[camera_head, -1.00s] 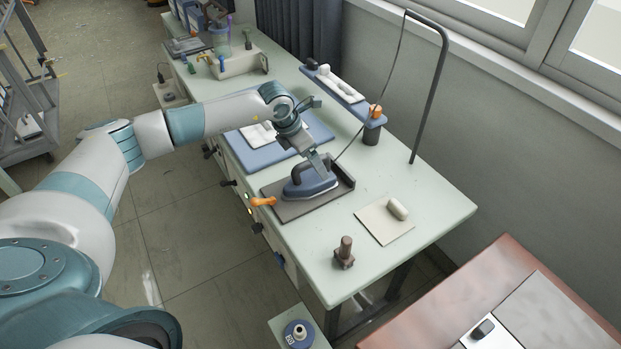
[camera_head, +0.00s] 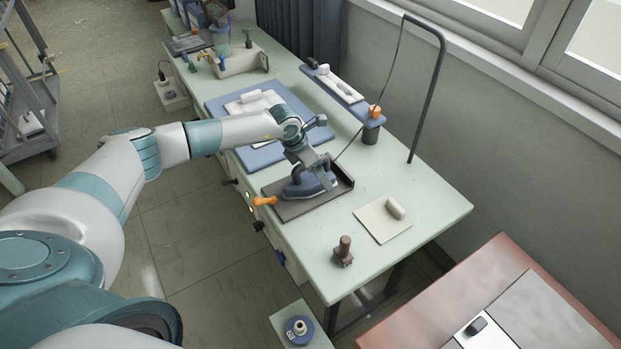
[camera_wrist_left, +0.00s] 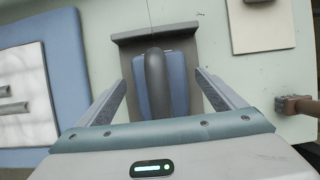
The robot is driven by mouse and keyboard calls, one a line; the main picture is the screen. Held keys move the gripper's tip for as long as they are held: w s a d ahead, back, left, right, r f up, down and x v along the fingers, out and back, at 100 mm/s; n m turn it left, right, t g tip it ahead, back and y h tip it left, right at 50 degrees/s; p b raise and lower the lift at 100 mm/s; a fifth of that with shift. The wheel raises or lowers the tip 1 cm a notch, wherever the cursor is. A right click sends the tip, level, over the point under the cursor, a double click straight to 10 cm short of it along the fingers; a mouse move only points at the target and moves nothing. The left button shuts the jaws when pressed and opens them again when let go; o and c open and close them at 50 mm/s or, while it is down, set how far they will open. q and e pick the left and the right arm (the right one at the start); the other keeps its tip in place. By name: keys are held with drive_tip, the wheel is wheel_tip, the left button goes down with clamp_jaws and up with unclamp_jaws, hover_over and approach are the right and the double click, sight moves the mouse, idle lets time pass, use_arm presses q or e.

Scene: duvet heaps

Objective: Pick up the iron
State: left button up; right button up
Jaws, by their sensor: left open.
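The iron (camera_head: 305,187) is blue with a dark handle. It sits on a dark grey tray (camera_head: 291,213) on the pale green table. My left gripper (camera_head: 318,172) is at the iron, reaching down from above. In the left wrist view the open gripper (camera_wrist_left: 166,90) has its two fingers on either side of the iron, whose dark handle (camera_wrist_left: 155,85) runs between them. Both fingers look apart from the handle. The near part of the iron is hidden by the gripper body. My right gripper is not in view.
A blue pad (camera_head: 258,158) lies left of the tray. A narrow blue board (camera_head: 335,88) and a tall bent rod (camera_head: 426,100) stand behind. A cream mat (camera_head: 378,224) with a white roll and a brown stamp-like object (camera_head: 344,250) are at the right front. An orange handle (camera_head: 264,201) is by the tray.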

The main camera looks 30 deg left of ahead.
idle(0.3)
use_arm(q)
drive_tip(key=c, duration=1.9)
drive_tip(key=shift+w+r, duration=0.1)
drive_tip(key=shift+r, duration=0.05)
drive_tip(key=shift+c, duration=1.1)
drive_tip(key=shift+r, duration=0.15)
